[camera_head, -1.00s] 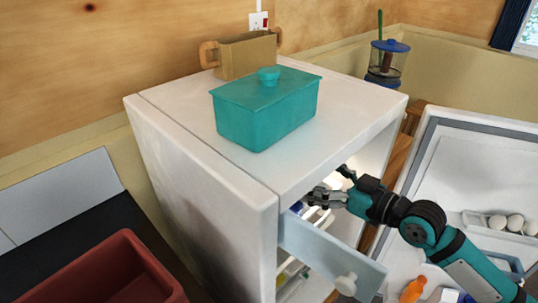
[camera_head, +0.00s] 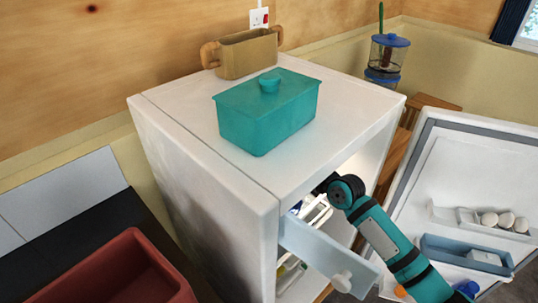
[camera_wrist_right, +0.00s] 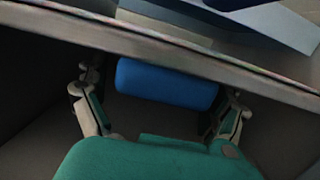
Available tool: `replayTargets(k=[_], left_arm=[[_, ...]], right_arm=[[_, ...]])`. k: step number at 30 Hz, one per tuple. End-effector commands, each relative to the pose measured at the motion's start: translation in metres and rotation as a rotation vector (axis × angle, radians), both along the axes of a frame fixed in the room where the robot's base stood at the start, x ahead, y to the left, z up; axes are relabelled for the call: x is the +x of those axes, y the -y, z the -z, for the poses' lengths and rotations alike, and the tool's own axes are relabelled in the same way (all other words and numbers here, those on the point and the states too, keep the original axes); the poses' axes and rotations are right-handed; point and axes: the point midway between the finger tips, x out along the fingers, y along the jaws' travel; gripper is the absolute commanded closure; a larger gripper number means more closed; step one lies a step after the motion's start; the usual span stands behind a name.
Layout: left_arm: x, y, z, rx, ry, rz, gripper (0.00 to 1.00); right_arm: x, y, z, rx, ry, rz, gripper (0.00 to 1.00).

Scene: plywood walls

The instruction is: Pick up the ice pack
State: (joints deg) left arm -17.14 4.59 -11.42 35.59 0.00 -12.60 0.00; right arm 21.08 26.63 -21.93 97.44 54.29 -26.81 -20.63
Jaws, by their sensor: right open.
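A blue rounded block, which looks like the ice pack (camera_wrist_right: 168,84), lies ahead of my right gripper (camera_wrist_right: 160,102) in the right wrist view. The open fingers stand on either side of it, apart from each other. I cannot tell whether they touch it. In the head view my right arm reaches into the open white fridge (camera_head: 205,190), and the gripper is hidden inside under its top. My left gripper is not in view.
A pale blue drawer front (camera_head: 325,258) sticks out below my right arm. The fridge door (camera_head: 465,175) stands open at the right, with eggs (camera_head: 505,220) on its shelf. A teal lidded box (camera_head: 267,115) and a tan pot (camera_head: 247,55) stand on top. A pale edge (camera_wrist_right: 190,55) crosses above the block.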

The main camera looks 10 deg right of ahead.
Motion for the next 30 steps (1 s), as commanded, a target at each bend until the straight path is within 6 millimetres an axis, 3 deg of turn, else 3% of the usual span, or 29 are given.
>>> replayTargets(k=[8,23,30], left_arm=[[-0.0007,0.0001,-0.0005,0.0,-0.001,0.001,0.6],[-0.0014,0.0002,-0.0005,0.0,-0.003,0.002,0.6],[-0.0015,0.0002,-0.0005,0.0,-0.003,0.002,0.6]], right_arm=[[0.0034,-0.0026,0.0009,0.0,0.0,0.0,0.04],[0.0031,-0.0023,0.0012,-0.001,-0.001,0.0,0.68],[0.0033,-0.0022,0.0,0.0,0.002,0.0,0.69]])
